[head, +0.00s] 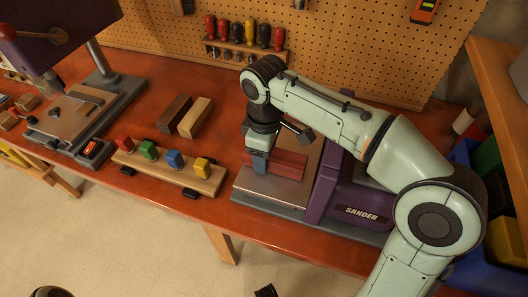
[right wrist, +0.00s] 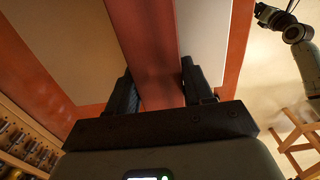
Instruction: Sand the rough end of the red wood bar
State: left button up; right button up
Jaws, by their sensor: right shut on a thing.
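My right gripper (head: 260,160) reaches down and is shut on the bar. In the right wrist view the bar (right wrist: 152,45) runs between the two black fingers of that gripper (right wrist: 158,85). The bar's rough end cannot be made out. A dark tip of my left gripper (head: 265,291) shows at the bottom edge; its jaws are unclear.
A wooden strip (head: 165,174) with red, green, blue and yellow blocks stands left of the sander. A dark bar (head: 175,114) and a light bar (head: 195,117) lie behind it. A drill press (head: 75,110) stands at far left. Screwdrivers (head: 245,32) hang on the pegboard.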

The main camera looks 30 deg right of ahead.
jog(key=shift+s+d+b, duration=0.3)
jog(key=shift+s+d, duration=0.4)
jog(key=shift+s, duration=0.1)
jog(key=shift+a, duration=0.25)
jog(key=shift+s+a+p, duration=0.15)
jog(key=shift+s+p, duration=0.15)
jog(key=shift+s, duration=0.1)
dwell(0.7)
jog(key=shift+p, duration=0.3)
jog(key=shift+w+d+p, duration=0.4)
jog(key=shift+d+p, duration=0.05)
dwell(0.6)
jog(key=shift+s+a, duration=0.4)
jog(key=shift+a, duration=0.1)
dwell(0.7)
jog(key=shift+d+p, duration=0.2)
jog(key=shift+p, duration=0.2)
jog(key=shift+w+d+p, duration=0.3)
jog(key=shift+w+p, duration=0.15)
dwell(0.5)
jog(key=shift+s+a+f, duration=0.1)
jog(key=shift+s+a, duration=0.35)
jog(key=shift+a, duration=0.05)
dwell(0.7)
